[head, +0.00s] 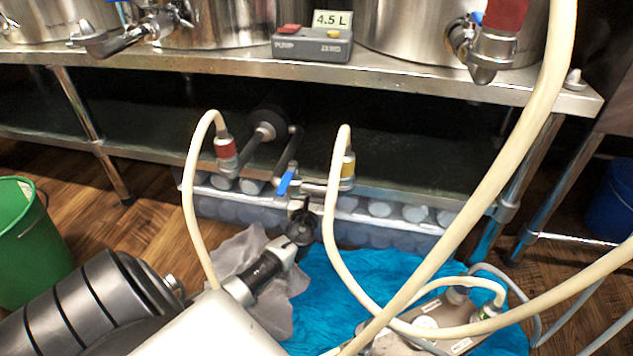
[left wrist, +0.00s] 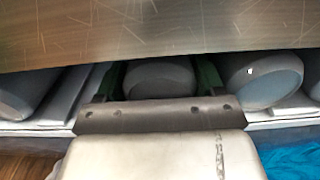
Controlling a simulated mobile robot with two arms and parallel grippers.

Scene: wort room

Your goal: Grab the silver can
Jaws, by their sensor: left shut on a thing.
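The silver can (left wrist: 160,78) sits between the two dark green fingers of my left gripper (left wrist: 161,82) in the left wrist view. The gripper is shut on it, and only the can's rounded near part shows. In the head view, my left gripper (head: 303,214) reaches in at the middle of a clear crate (head: 270,218) holding several silver cans under the bench. I cannot make out the held can there, behind the gripper and fittings. In the wrist view, another can (left wrist: 262,77) lies just to the right. My right gripper is not in view.
A steel shelf edge (left wrist: 150,30) hangs close above the gripper. Pale hoses (head: 345,240) with a blue-handled valve (head: 286,183) cross in front. A green bucket (head: 30,245) stands left; a blue cloth (head: 340,290) and grey cloth (head: 240,258) lie on the floor.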

